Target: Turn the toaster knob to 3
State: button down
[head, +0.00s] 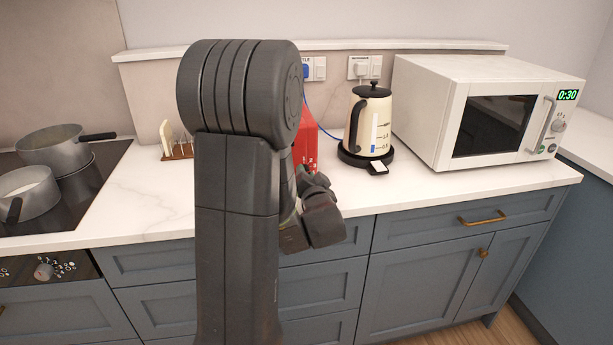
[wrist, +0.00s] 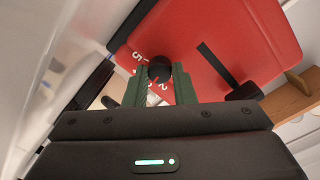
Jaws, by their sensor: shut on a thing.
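The red toaster (head: 307,146) stands on the counter, mostly hidden behind my arm in the head view. In the wrist view the toaster (wrist: 225,40) fills the upper middle, tilted in the picture, with a dark slot on its face. Its round black knob (wrist: 159,68) has white numerals around it; a 5 and a 2 can be read, others are partly hidden. My gripper (wrist: 159,82) has its green fingers on either side of the knob, shut on it. The knob's exact setting cannot be told. In the head view my gripper (head: 318,190) is at the counter's front edge, fingertips hidden.
A cream kettle (head: 371,122) on its black base and a white microwave (head: 480,110) reading 0:30 stand to the right. A toast rack (head: 178,152) and a hob (head: 75,205) with pots are left. Bare counter (head: 150,205) lies between hob and my arm.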

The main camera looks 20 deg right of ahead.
jog(key=c, duration=1.2)
grip_release()
jog(key=v, duration=1.3)
jog(key=shift+s, duration=0.4)
jog(key=shift+w+a, duration=0.1)
jog(key=x, duration=1.3)
jog(key=shift+w, duration=0.4)
jog(key=shift+s, duration=0.1)
